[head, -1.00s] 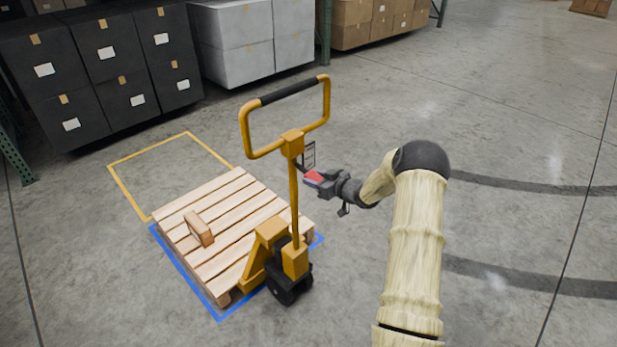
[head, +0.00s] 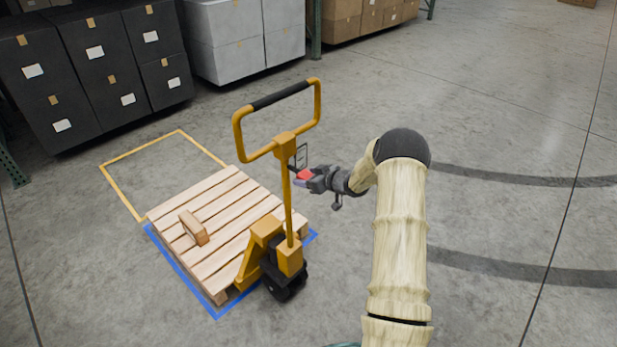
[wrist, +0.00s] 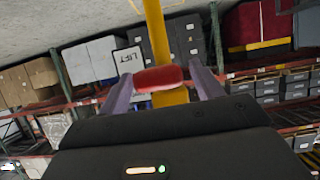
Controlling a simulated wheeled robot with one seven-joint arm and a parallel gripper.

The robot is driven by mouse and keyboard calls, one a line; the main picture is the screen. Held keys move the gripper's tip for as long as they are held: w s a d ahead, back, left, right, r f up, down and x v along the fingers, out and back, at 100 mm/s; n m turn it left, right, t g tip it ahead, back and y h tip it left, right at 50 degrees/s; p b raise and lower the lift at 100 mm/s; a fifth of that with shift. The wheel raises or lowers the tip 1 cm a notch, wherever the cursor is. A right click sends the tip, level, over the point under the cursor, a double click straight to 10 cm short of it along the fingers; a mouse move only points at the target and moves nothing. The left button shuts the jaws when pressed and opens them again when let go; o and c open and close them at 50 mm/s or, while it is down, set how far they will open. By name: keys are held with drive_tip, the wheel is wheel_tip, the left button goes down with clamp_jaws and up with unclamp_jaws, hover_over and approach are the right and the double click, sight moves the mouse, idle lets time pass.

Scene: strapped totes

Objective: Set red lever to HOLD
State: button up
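The red lever (head: 304,174) sits on the upper post of the yellow pallet jack (head: 288,190), below its loop handle. In the wrist view the red lever (wrist: 160,78) lies crosswise in front of the yellow post (wrist: 157,35). My gripper (wrist: 159,74) is open, with one purple finger on each side of the lever; I cannot tell whether either finger touches it. In the head view my gripper (head: 302,180) reaches the lever from the right. A white label (wrist: 128,58) beside the post reads LIFT; any HOLD mark is not readable.
A wooden pallet (head: 225,215) with a wood block (head: 195,228) sits on the jack's forks inside a blue floor outline. A yellow floor outline (head: 150,150) lies behind it. Dark boxes (head: 95,65) and shelving stand at the back. The floor to the right is clear.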

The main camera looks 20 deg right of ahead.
drive_tip(key=b+v, duration=0.2)
drive_tip(key=v, duration=1.5)
drive_tip(key=shift+s, duration=0.2)
drive_tip(key=shift+w+r, duration=0.1)
drive_tip(key=s+a+r+m+g+h+p, duration=0.1)
drive_tip(key=s+a+r+m+g+h, duration=0.1)
drive_tip(key=a+r+h, duration=0.4)
drive_tip(key=s+a+m+g, duration=0.1)
drive_tip(key=s+a+g, duration=0.2)
drive_tip(key=s+a, duration=0.4)
drive_tip(key=s+a+m+g+p, duration=0.1)
drive_tip(key=s+a+g, duration=0.3)
drive_tip(key=s, duration=1.1)
drive_tip(key=a+m, duration=0.1)
drive_tip(key=a, duration=0.1)
drive_tip(key=shift+s+a, duration=0.25)
drive_tip(key=shift+a, duration=0.15)
